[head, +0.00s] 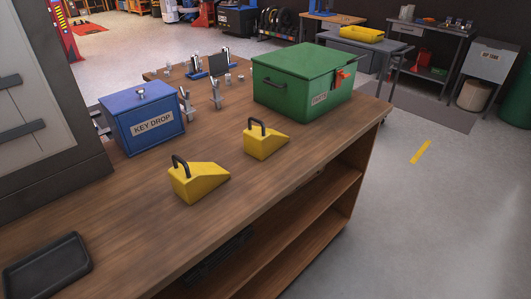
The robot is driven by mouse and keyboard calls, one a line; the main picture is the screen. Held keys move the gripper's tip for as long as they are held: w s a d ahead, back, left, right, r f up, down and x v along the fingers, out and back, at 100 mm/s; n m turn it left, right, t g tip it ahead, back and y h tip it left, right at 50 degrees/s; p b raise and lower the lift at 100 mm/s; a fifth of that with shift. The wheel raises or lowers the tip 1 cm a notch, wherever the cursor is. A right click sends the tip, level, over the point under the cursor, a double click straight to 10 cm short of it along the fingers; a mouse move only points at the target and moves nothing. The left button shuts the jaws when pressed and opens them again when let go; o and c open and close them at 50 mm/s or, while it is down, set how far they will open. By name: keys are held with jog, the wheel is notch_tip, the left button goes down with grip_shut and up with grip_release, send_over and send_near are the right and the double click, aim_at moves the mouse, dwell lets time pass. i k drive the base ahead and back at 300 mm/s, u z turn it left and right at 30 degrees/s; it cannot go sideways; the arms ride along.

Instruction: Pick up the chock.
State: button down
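Two yellow wedge-shaped chocks with black handles stand on the wooden bench top. The nearer chock (197,184) sits left of the middle of the head view, its slope falling to the right. The farther chock (264,143) sits behind it and to the right, closer to the green box, with its slope also to the right. The two stand apart from each other. My gripper does not show in the head view.
A blue key drop box (143,122) stands behind the chocks at left, and a green metal box (303,84) at the back right. A black tray (47,265) lies at the front left. The bench top (150,235) between tray and chocks is clear. Open floor lies right.

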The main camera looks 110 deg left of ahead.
aim_at(191, 181)
jog(key=u, duration=4.35)
jog(key=k, duration=0.4)
jog(key=z, duration=0.65)
jog(key=i, duration=0.7)
jog(key=u, duration=0.55)
jog(key=i, duration=0.75)
jog(key=u, duration=0.65)
